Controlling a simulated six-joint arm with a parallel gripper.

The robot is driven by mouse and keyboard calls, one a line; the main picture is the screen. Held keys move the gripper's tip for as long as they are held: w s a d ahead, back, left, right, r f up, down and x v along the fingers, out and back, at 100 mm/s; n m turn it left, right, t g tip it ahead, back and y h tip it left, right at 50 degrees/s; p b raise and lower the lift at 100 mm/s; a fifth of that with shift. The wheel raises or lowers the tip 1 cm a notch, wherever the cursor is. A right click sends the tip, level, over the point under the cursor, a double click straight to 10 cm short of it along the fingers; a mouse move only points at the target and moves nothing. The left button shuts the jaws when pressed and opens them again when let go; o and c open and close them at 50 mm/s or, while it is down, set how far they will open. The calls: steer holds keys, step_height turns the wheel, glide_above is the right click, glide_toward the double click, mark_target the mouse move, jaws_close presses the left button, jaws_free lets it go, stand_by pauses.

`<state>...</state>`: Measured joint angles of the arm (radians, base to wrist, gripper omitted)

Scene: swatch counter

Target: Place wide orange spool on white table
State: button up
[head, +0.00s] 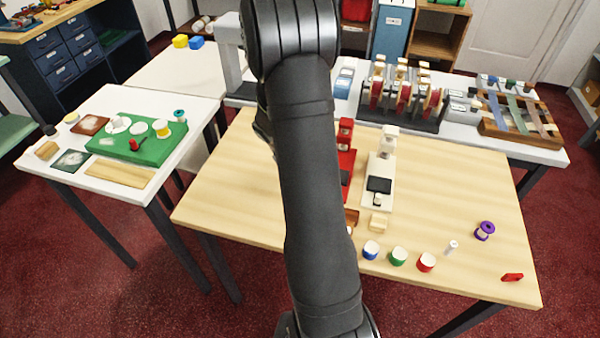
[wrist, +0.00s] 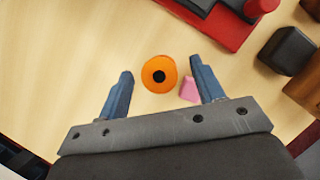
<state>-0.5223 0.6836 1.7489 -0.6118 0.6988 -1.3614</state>
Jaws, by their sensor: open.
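The orange spool (wrist: 159,74) shows in the wrist view as an orange disc with a dark centre hole, seen end-on over the pale wood table. My gripper (wrist: 161,66) is open, with a blue finger to either side of the spool and a visible gap to each. I cannot tell how far above the spool the fingers are. In the head view my arm hides the spool and the gripper. A white table (head: 120,98) stands at the left in the head view, apart from the wooden table (head: 235,170).
A pink piece (wrist: 188,88) lies between the spool and the right finger. A red device (wrist: 220,25) and a dark block (wrist: 286,50) are near. The white table carries a green board (head: 110,146) and several small items. Its back right corner looks clear.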

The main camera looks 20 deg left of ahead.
steer(key=shift+x, duration=0.75)
steer(key=c, duration=1.1)
steer(key=shift+r, duration=0.1)
